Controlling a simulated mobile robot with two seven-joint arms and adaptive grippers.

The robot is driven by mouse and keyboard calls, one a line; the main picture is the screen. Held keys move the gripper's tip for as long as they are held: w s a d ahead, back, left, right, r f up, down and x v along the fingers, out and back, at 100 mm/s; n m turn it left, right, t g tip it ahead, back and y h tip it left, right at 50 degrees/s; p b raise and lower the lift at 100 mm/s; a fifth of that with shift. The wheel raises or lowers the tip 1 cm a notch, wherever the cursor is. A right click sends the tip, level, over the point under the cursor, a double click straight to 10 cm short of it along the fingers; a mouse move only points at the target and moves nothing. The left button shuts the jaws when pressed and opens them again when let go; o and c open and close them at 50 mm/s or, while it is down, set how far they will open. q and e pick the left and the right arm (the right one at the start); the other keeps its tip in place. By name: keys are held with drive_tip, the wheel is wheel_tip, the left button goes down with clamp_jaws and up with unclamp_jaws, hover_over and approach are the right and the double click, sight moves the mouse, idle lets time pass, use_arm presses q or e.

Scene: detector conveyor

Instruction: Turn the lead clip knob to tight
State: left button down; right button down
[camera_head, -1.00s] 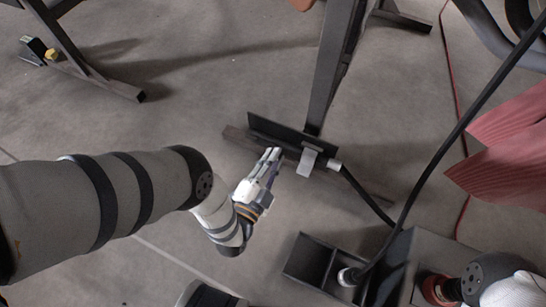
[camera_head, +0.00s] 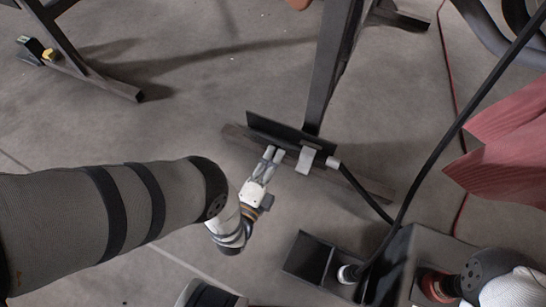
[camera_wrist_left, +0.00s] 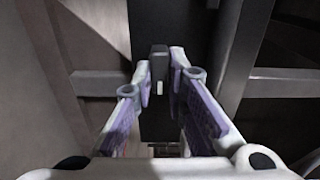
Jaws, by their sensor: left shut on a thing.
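The lead clip knob shows in the left wrist view as a small dark block (camera_wrist_left: 158,66) with a short white mark, between my fingertips. The mark runs roughly up and down in that view. My left gripper (camera_head: 271,154) is shut on it, at the dark steel bracket (camera_head: 290,133) low on the stand. In the head view the fingers hide the knob. A pale tab (camera_head: 306,160) sits on the bracket just right of the fingertips, apart from them. I cannot read any tight label. My right gripper is not in view.
A black cable (camera_head: 368,199) runs from a pale plug (camera_head: 333,163) beside the tab. A dark open box (camera_head: 307,258) stands at lower right. A stand leg (camera_head: 330,75) rises behind the bracket.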

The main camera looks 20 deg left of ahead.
use_arm(q)
drive_tip(key=shift+s+a+f, duration=0.1)
drive_tip(key=shift+a, duration=0.1)
idle(0.4)
drive_tip(key=c, duration=1.6)
unclamp_jaws()
drive_tip(key=s, duration=1.2)
drive_tip(key=shift+a, duration=0.2)
